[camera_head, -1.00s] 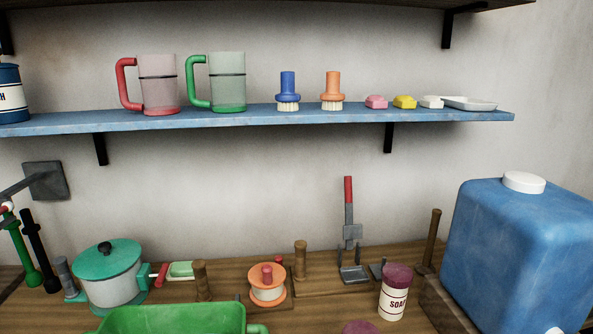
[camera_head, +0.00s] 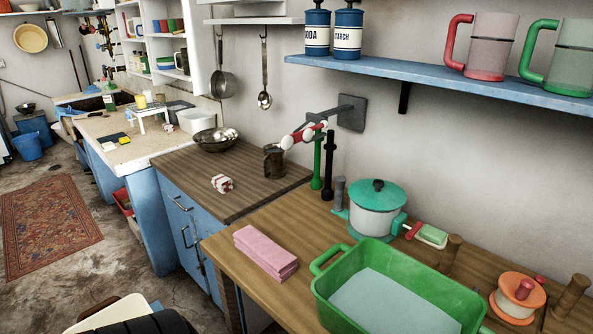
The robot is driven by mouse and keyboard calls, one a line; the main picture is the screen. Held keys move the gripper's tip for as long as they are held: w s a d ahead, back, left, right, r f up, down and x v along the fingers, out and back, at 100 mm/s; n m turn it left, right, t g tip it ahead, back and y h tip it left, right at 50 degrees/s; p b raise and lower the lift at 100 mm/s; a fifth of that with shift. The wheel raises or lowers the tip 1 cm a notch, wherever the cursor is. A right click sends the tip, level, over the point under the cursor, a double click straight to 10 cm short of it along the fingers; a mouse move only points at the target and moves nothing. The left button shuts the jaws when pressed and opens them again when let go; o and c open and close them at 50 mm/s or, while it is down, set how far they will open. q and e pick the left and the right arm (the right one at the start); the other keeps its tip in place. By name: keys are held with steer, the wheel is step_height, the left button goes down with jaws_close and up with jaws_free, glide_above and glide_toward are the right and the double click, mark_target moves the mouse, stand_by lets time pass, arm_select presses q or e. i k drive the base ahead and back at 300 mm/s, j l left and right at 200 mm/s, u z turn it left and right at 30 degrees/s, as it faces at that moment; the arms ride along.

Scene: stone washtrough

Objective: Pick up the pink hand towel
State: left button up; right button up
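The pink hand towel (camera_head: 265,252) lies folded flat on the wooden counter, left of a green basin (camera_head: 397,290) in the head view. It is close to the counter's left front corner and apart from the basin. Its whole top shows, and nothing lies on it. Neither of my grippers shows in this view.
The green basin holds pale water. Behind it stand a teal-lidded pot (camera_head: 376,208) and a green soap bar on a small holder (camera_head: 431,236). A darker countertop (camera_head: 210,180) carries a red-and-white bundle (camera_head: 222,184) and a metal bowl (camera_head: 214,139). The floor at left is mostly open, with a rug (camera_head: 48,225).

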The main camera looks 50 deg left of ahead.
mark_target(277, 261)
steer(key=u, duration=1.85)
